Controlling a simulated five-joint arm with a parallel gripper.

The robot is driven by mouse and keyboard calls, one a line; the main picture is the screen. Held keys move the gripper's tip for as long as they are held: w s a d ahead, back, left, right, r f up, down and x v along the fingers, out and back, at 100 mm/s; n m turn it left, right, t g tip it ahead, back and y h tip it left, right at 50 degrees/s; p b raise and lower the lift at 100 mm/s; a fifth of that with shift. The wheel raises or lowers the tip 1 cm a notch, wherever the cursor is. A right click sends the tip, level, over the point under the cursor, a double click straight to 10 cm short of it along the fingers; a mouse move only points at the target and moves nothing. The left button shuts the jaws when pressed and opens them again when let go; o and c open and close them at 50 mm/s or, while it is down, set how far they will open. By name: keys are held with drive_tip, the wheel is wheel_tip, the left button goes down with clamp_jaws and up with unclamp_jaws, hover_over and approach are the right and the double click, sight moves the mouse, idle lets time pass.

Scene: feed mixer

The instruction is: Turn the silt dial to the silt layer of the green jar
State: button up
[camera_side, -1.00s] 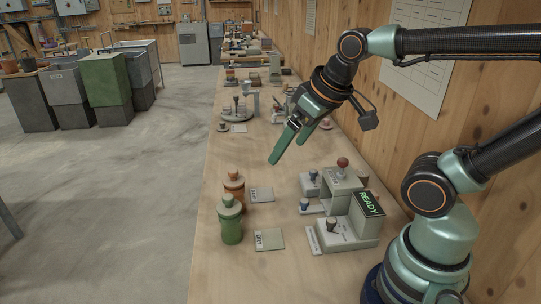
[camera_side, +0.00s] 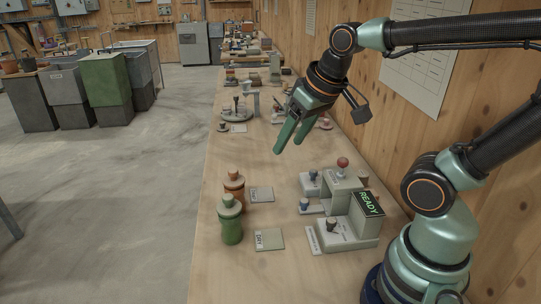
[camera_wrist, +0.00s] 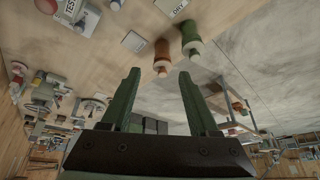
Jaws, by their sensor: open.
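The green jar (camera_side: 230,222) stands upright near the table's front left edge; its layers cannot be made out. It also shows at the top of the wrist view (camera_wrist: 190,40). The grey mixer unit (camera_side: 340,237) stands to its right, with a lit READY display (camera_side: 369,203), a dark knob (camera_side: 331,226), blue knobs (camera_side: 304,203) and a red ball knob (camera_side: 343,162). I cannot tell which knob is the silt dial. My gripper (camera_side: 288,147) is open and empty, in the air above and behind the jars and mixer. Its two green fingers (camera_wrist: 160,90) are apart.
An orange jar (camera_side: 234,185) stands behind the green one. A card marked DRY (camera_side: 269,239) lies beside the green jar, and another card (camera_side: 261,195) beside the orange jar. Other apparatus (camera_side: 240,110) stands farther back. The wooden wall (camera_side: 480,130) bounds the right.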

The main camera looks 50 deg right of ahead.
drive_tip(key=w+d+f+m+g, duration=0.25)
drive_tip(key=w+d+m, duration=0.25)
drive_tip(key=d+m, duration=0.55)
drive_tip(key=m+g, duration=0.3)
drive_tip(key=m, duration=0.5)
hover_over(314, 171)
wheel_tip(314, 171, down, 6)
wheel_tip(314, 171, down, 12)
drive_tip(key=shift+w+r, duration=0.1)
drive_tip(key=shift+r, duration=0.05)
clamp_jaws()
